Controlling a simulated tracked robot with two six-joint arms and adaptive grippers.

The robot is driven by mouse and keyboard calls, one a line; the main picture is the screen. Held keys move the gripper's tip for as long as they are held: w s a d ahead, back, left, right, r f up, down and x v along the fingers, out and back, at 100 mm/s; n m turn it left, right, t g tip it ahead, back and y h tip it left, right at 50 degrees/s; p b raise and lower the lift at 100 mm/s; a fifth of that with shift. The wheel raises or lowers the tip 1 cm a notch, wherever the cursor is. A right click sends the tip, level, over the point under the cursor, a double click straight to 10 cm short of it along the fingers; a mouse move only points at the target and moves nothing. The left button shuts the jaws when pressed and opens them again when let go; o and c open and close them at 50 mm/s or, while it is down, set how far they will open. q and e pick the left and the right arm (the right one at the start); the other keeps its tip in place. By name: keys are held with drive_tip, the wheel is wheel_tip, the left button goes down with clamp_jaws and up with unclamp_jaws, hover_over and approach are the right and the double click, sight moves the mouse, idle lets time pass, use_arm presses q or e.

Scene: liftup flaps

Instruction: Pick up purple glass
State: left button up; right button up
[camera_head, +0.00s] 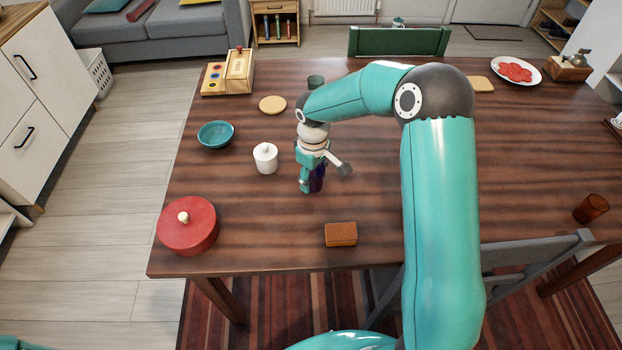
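The purple glass (318,178) stands on the wooden table (240,180), near the middle of its left half. It is dark purple and partly hidden behind my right gripper. My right gripper (322,178) points down at the glass. One teal finger is close along the glass's left side, and a grey finger part spreads out to the right, apart from it. The gripper looks open around the glass; contact cannot be made out. My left gripper is not in view.
A white lidded jar (265,158), teal bowl (215,134) and red lidded pot (188,226) stand to the left. A brown box (341,234) lies in front. A dark green cup (316,82) is behind. An amber glass (591,208) is far right.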

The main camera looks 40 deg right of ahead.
drive_tip(key=c, duration=0.5)
drive_tip(key=shift+c, duration=0.3)
drive_tip(key=shift+r, duration=0.2)
